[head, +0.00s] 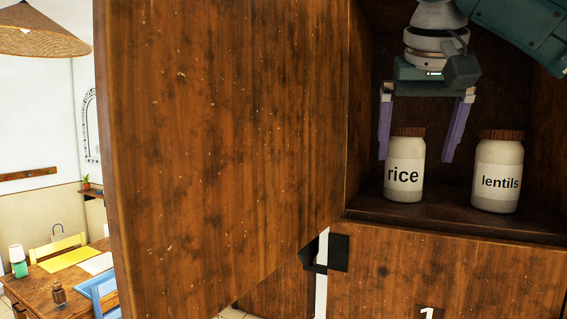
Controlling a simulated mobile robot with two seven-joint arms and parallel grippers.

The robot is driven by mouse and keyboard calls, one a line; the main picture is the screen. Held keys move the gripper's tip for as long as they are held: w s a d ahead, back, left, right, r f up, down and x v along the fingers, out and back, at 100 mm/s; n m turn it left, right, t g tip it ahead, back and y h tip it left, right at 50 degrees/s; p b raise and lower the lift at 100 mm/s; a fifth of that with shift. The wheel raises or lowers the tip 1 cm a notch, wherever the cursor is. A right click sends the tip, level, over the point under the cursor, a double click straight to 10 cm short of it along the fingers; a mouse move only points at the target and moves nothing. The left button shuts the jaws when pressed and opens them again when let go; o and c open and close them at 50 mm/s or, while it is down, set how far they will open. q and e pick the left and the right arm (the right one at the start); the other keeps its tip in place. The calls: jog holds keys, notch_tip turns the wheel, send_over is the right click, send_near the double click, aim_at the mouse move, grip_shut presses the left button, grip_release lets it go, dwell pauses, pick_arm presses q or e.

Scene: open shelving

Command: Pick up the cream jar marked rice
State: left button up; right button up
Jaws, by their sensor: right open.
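The cream jar marked rice (404,180) stands upright on the shelf floor, with a brown lid and black lettering facing me. My right gripper (415,158) comes down from above, with its purple fingers open. In the head view one finger is at the left of the rice jar and the other at its right, with gaps visible beside the lid. I cannot tell whether the fingers are level with the jar in depth. My left gripper is not in view.
A similar cream jar marked lentils (498,182) stands just right of the rice jar, close to the right finger. An open wooden door (225,140) fills the left and middle. The shelf floor (440,218) is bare in front. A table (40,288) stands far left.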

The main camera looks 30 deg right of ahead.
aim_at(409, 141)
jog(key=w+b, duration=0.1)
jog(key=b, duration=0.1)
jog(key=w+d+b, duration=0.1)
jog(key=b, duration=0.1)
jog(key=shift+w+d+f+b, duration=0.1)
jog(key=shift+d+f+b, duration=0.2)
jog(key=shift+f, duration=0.05)
jog(key=shift+w+d+r, duration=0.2)
jog(key=shift+r, duration=0.15)
jog(key=shift+w+d+r+p, duration=0.1)
jog(key=shift+w+d+p, duration=0.45)
jog(key=shift+w+d, duration=0.1)
jog(key=w+d+p, duration=0.1)
jog(key=p, duration=0.1)
jog(key=w+p, duration=0.1)
jog(key=p, duration=0.1)
jog(key=shift+w+d+r, duration=0.1)
jog(key=shift+d+r, duration=0.25)
jog(key=shift+r, duration=0.05)
jog(key=shift+w+d+f+p, duration=0.45)
jog(key=shift+f+p, duration=0.1)
jog(key=shift+f, duration=0.05)
jog(key=shift+w+d+f, duration=0.1)
jog(key=shift+w+f, duration=0.1)
jog(key=shift+f, duration=0.25)
jog(key=shift+r, duration=0.1)
grip_shut()
